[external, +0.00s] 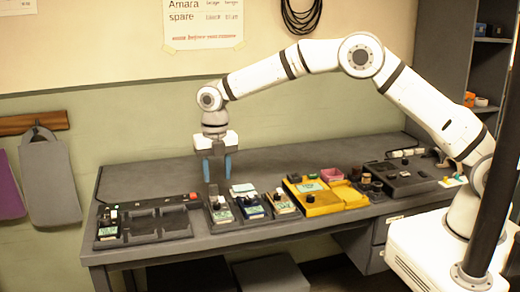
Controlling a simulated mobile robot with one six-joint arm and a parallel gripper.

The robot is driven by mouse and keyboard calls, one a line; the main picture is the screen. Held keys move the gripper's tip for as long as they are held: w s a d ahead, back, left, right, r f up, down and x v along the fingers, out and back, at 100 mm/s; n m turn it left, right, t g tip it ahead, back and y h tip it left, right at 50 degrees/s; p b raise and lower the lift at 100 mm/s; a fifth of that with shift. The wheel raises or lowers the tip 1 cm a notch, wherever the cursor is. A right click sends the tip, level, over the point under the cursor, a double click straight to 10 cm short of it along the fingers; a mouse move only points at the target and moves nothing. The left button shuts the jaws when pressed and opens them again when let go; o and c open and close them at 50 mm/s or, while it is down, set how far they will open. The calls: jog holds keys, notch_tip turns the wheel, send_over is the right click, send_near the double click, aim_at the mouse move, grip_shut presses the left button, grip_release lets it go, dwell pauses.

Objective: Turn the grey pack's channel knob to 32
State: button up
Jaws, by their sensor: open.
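My gripper (216,180) hangs over the middle-left of the bench, pointing down with its two blue fingers apart and nothing between them. Below it stands a small grey pack (221,212) with a pale green display and a dark knob on top. The fingers look above the pack and apart from it, though the exact gap cannot be told from this one view. The knob's setting and the display's digits are too small to read.
A blue pack (251,208) and a beige pack (284,206) stand right of the grey one. A dark charging tray (160,225) with one pack (108,229) is at left. A yellow unit (318,198) and black console (400,180) are at right. The bench's back strip is clear.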

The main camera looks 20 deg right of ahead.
aim_at(217, 204)
jog(key=shift+s+a+f, duration=0.25)
jog(key=shift+a+f, duration=0.1)
jog(key=shift+f, duration=0.35)
notch_tip(217, 204, down, 7)
jog(key=shift+r+p, duration=0.1)
jog(key=shift+p, duration=0.55)
jog(key=shift+c, duration=0.3)
grip_shut()
